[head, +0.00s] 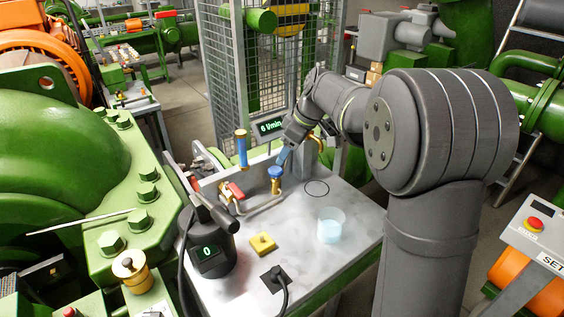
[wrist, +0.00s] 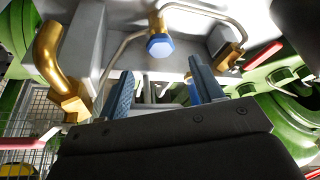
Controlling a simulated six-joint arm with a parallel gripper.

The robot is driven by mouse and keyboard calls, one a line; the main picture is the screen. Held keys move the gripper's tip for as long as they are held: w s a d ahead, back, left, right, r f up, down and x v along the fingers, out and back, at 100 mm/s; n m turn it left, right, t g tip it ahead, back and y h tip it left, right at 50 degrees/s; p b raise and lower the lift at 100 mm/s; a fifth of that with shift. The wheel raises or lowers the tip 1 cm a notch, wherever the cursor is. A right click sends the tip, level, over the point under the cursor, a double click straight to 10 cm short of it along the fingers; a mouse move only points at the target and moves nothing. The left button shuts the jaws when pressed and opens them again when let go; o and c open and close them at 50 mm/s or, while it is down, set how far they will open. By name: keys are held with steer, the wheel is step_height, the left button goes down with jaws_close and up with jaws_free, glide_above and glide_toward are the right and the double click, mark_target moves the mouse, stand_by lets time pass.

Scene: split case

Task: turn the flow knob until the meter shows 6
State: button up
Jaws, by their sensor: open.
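The flow knob (head: 276,172) is a blue cap on a brass valve. In the wrist view the knob (wrist: 160,46) appears as a blue hexagon beyond my fingertips, roughly centred between them. My gripper (head: 284,157) is just above and right of the knob in the head view. Its two blue fingers are spread and empty in the wrist view (wrist: 162,72), and the knob appears clear of them. A small dark display (head: 271,126) behind my gripper reads "6 l/min" in green.
A brass spout (wrist: 50,65) curves nearby. A dark vessel (head: 208,262) showing 0, a yellow block (head: 262,243) and a clear cup (head: 330,225) stand on the grey bench (head: 300,245).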

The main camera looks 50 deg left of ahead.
steer(key=v, duration=1)
steer(key=shift+r, duration=0.15)
steer(key=m+g, duration=0.3)
steer(key=m, duration=0.3)
glide_toward(282, 172)
steer(key=s+d+r, duration=0.1)
steer(key=d+r, duration=0.1)
steer(key=d, duration=0.2)
steer(key=w+d+f+m+g+y, duration=0.1)
steer(key=d+f+m+y, duration=0.1)
steer(key=m, duration=0.7)
steer(key=w+d+f+m+g+y, duration=0.1)
steer(key=w+d+f+m+y, duration=0.1)
steer(key=f+m+y, duration=0.3)
steer(key=w+d+f+m+g+y, duration=0.1)
steer(key=d+f+m+g+y, duration=0.1)
steer(key=m, duration=1.2)
steer(key=shift+w+d+f+y, duration=0.15)
steer(key=shift+d+f+y, duration=0.45)
steer(key=shift+y, duration=0.4)
steer(key=shift+w+d+f+m+y, duration=0.1)
steer(key=shift+w+f+m+y, duration=0.1)
steer(key=shift+m, duration=0.3)
steer(key=shift+w+f+m+y, duration=0.1)
steer(key=shift+m+y, duration=0.1)
steer(key=shift+m, duration=0.3)
steer(key=x, duration=1.7)
steer(key=shift+w+a+f, duration=0.1)
steer(key=shift+w+a, duration=0.05)
steer(key=shift+a, duration=0.1)
